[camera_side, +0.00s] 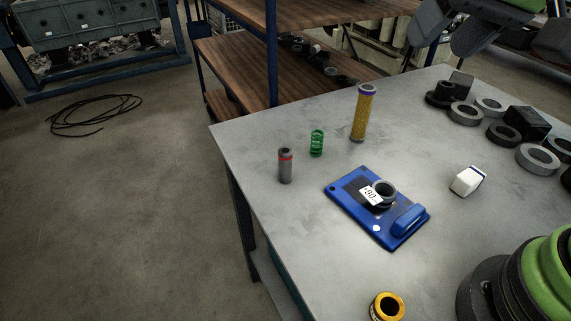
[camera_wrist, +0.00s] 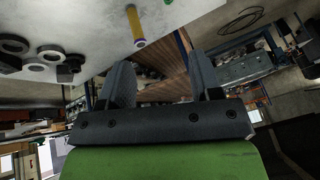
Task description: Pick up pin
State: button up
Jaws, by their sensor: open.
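A grey upright cylinder with a red band (camera_side: 285,166) stands near the table's left edge in the side view. A taller yellow cylinder with purple ends (camera_side: 361,113) stands farther back; it also shows in the wrist view (camera_wrist: 135,27). Both are pin-shaped, and I cannot tell for certain which is the pin. My gripper (camera_wrist: 163,75) is open, with nothing between its fingers in the wrist view. In the side view its dark parts show at the top right, above the table and apart from both cylinders.
A green spring (camera_side: 317,143) stands between the two cylinders. A blue scale (camera_side: 351,204) holds a dark ring (camera_side: 383,192). A white block (camera_side: 468,181) and a yellow ring (camera_side: 387,307) lie nearby. Several grey rings and dark blocks crowd the right side. A wooden shelf (camera_side: 335,20) stands behind.

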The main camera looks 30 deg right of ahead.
jog(key=w+a+f, duration=0.3)
jog(key=w+f, duration=0.1)
jog(key=w, duration=0.2)
jog(key=n+g+h, duration=0.1)
jog(key=n, duration=0.1)
send_near(284, 159)
jog(key=w+d+f, duration=0.1)
jog(key=w+d, duration=0.1)
jog(key=x, duration=0.4)
jog(key=shift+s+a+f, duration=0.15)
jog(key=shift+a+f, duration=0.15)
jog(key=shift+f, duration=0.2)
jog(key=shift+x, duration=2.95)
jog(key=shift+a, duration=0.2)
jog(key=shift+c, duration=0.4)
grip_shut()
